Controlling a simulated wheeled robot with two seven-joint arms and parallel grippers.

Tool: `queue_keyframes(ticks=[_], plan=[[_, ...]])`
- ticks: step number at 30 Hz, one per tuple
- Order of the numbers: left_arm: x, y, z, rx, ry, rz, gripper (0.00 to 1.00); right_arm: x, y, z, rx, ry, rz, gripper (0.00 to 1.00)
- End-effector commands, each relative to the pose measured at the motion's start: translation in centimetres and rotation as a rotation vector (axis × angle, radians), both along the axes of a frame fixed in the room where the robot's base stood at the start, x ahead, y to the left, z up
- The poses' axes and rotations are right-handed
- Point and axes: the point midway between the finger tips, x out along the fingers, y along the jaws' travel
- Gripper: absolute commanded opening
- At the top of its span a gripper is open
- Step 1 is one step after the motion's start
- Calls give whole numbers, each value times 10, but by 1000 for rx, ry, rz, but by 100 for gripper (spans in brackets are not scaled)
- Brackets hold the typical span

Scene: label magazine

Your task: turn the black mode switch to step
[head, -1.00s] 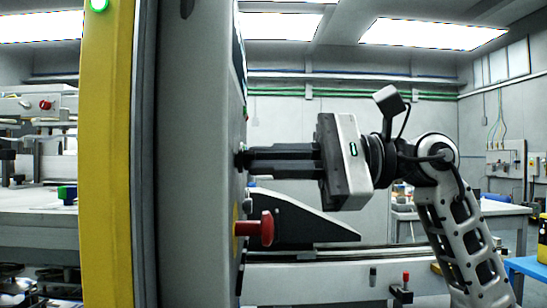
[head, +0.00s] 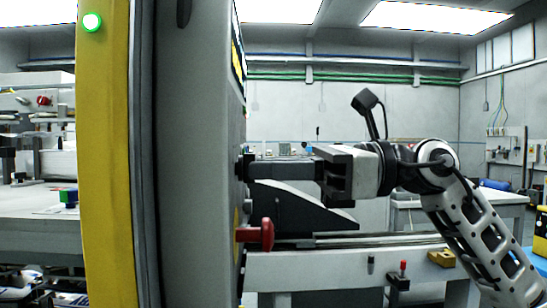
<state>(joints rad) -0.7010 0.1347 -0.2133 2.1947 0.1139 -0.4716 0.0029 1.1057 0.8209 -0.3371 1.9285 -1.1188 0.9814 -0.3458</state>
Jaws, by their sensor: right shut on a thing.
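The black mode switch (head: 241,167) sits on the side face of the grey control cabinet, seen edge-on, and is mostly hidden by my fingertips. My right gripper (head: 251,168) reaches in from the right with its fingers level and is shut on the switch. Its body is rolled so that one finger lies above and nearer than the other. Which position the switch points to cannot be read from this side. My left gripper is not in view.
A red mushroom button (head: 266,234) sticks out of the cabinet (head: 200,130) just below my fingers. A dark sloped guard (head: 295,212) lies behind and below the gripper.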

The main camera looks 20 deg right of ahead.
Motion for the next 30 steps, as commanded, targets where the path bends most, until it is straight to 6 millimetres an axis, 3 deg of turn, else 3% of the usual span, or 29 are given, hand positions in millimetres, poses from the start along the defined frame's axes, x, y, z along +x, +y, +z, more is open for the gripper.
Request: queue_keyframes(ticks=[15, 30], plan=[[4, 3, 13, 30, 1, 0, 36, 0, 0, 1, 100, 352, 0, 0], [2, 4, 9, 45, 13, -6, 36, 0, 0, 0, 122, 429, 0, 0]])
